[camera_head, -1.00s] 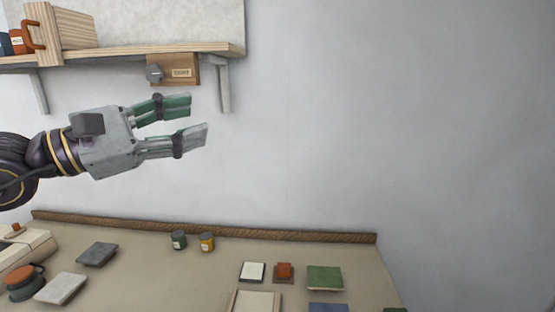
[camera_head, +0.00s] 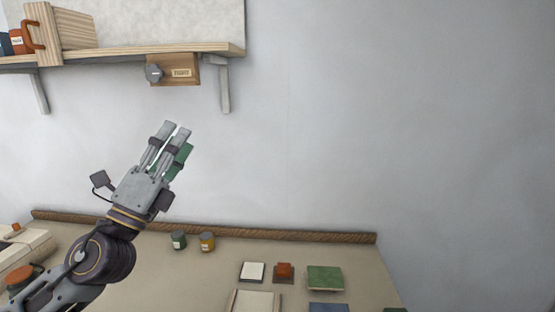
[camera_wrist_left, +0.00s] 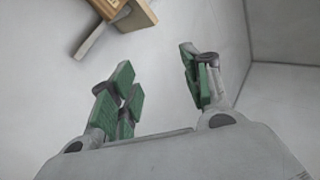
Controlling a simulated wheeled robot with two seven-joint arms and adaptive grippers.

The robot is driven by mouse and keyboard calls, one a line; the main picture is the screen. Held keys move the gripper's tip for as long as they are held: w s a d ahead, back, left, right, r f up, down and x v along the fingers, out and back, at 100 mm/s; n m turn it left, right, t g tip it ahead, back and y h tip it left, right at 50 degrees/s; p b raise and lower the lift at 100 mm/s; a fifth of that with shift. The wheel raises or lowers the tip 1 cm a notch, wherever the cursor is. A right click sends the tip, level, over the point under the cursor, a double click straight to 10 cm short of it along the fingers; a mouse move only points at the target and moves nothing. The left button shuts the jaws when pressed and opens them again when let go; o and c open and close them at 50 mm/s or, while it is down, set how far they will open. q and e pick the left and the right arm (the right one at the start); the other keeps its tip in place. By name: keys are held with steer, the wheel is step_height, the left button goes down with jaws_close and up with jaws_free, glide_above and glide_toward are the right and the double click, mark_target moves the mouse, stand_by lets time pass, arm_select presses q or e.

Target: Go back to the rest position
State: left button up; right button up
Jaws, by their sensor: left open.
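My left gripper (camera_head: 172,142) is in front of the pale wall in the head view, below the shelf and above the back of the table. Its fingers point up and a little to the right. In the left wrist view its green-padded fingers (camera_wrist_left: 160,85) stand apart with nothing between them, so it is open and empty. My left arm comes in from the lower left corner and covers part of the table there. My right gripper is in neither view.
A wooden shelf (camera_head: 140,52) with a small labelled box (camera_head: 181,72) under it is at the upper left. The table (camera_head: 210,275) holds a green tin (camera_head: 179,240), a yellow tin (camera_head: 207,242), a green block (camera_head: 325,278) and other flat pieces. The wall at right is bare.

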arm_select(q)
steer(key=w+a+f+n+g+y, duration=0.1)
steer(key=a+f+n+g+y, duration=0.2)
steer(key=f+n+y, duration=0.5)
steer(key=a+f+n+g+y, duration=0.25)
steer(key=f+n, duration=0.35)
steer(key=f, duration=0.7)
steer(key=w+a+f+n+g+y, duration=0.1)
steer(key=a+f+n+g+y, duration=0.25)
steer(key=f+n, duration=0.5)
steer(key=s+d+f+n+g+h, duration=0.15)
steer(key=s+f+g, duration=0.25)
steer(key=s+f, duration=0.4)
steer(key=s+d+f+n+g+h, duration=0.1)
steer(key=s+d+f+n+g, duration=0.15)
steer(key=s+f, duration=0.5)
steer(key=s+d+f+n+g+h, duration=0.1)
steer(key=s+d+f+g, duration=0.25)
steer(key=s+f, duration=0.45)
step_height(320, 180, down, 36)
steer(key=g, duration=0.2)
steer(key=s+a+f, duration=0.2)
steer(key=s+f, duration=0.7)
steer(key=s, duration=0.2)
steer(key=s+a+f+g, duration=0.1)
steer(key=s+a+f, duration=0.1)
steer(key=s+f, duration=0.8)
steer(key=shift+s+a+f, duration=0.2)
steer(key=shift+s+a, duration=0.2)
steer(key=shift+s, duration=0.4)
